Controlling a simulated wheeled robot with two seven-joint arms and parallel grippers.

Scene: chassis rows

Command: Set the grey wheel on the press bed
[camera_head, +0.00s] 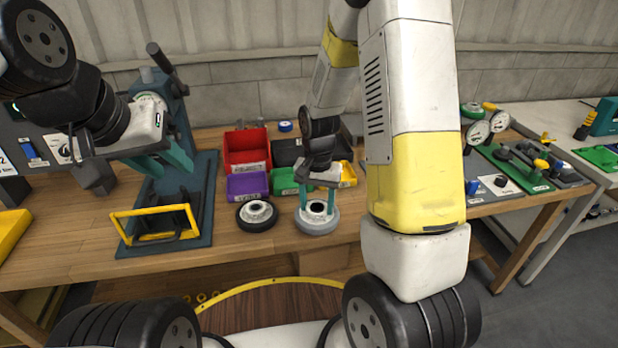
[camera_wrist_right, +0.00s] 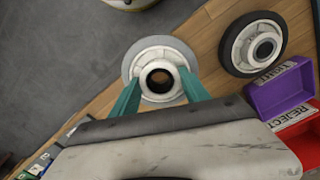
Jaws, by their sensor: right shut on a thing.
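The grey wheel (camera_head: 318,226), a light grey tyre around a white hub, is near the bench's front edge; it also shows in the right wrist view (camera_wrist_right: 133,68). My right gripper (camera_head: 319,207) is shut on its hub, with teal fingers on opposite sides. Whether the wheel touches the bench is unclear. The press (camera_head: 205,200) stands to the left, with a dark base and a yellow frame (camera_head: 150,212) at its front. My left gripper (camera_head: 163,165) is in front of the press column, above the bed, its fingers apart and empty. The arm and frame partly hide the bed.
A black-tyred wheel (camera_head: 257,215) lies just left of the grey wheel; it also shows in the right wrist view (camera_wrist_right: 251,46). Behind are a red bin (camera_head: 246,148), a purple bin (camera_head: 247,185) and a green bin (camera_head: 284,180). Bare bench (camera_head: 85,220) lies left of the press.

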